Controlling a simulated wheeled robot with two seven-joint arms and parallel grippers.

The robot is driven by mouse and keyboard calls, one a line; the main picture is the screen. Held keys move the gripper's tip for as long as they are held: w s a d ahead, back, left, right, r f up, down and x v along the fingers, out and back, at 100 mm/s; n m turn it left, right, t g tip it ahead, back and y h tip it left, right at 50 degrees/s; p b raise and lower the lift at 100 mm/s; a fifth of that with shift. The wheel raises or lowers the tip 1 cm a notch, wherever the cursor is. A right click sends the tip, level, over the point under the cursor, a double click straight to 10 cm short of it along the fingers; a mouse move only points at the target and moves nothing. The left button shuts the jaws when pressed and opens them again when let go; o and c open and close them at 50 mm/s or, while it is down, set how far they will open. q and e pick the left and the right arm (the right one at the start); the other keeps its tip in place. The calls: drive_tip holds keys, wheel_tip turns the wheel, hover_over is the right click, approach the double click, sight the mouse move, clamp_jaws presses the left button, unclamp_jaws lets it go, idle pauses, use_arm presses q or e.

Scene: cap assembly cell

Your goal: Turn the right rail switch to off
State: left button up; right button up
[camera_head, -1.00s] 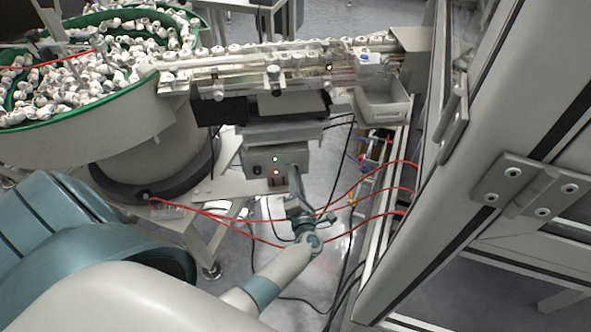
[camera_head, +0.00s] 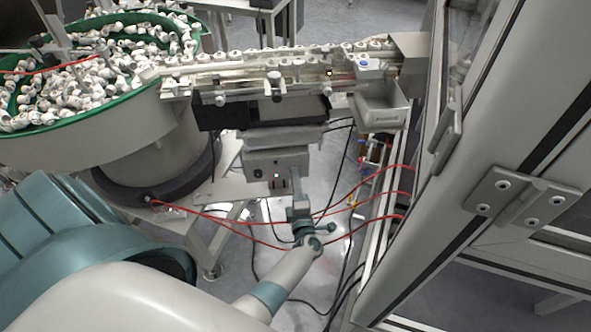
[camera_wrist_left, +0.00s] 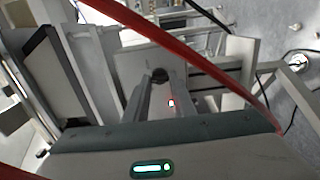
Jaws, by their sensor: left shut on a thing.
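The grey control box (camera_head: 262,159) is below the feed rail in the head view. A small dark knob (camera_head: 257,174) shows on its left side, and a red lamp (camera_head: 276,175) is lit to the right of that knob. My left gripper (camera_head: 294,180) reaches the right part of the box front. In the left wrist view, the tips of my left gripper (camera_wrist_left: 162,80) are closed around a dark round switch knob (camera_wrist_left: 160,74). The red lamp also shows between the fingers (camera_wrist_left: 171,103). The gripper hides the held switch in the head view. My right gripper is not seen.
The feed rail (camera_head: 240,86) runs above the box from the white bowl feeder (camera_head: 95,150). A grey bin (camera_head: 381,112) hangs at the rail's right end. Red cables (camera_head: 365,188) run near my left wrist. A large frame door (camera_head: 470,200) stands at right.

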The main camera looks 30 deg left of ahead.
use_arm(q)
drive_tip(key=o, duration=1.1)
drive_tip(key=shift+c, duration=0.2)
drive_tip(key=shift+s+d, duration=0.1)
drive_tip(key=shift+s, duration=0.05)
drive_tip(key=v, duration=0.7)
drive_tip(key=shift+p, duration=0.45)
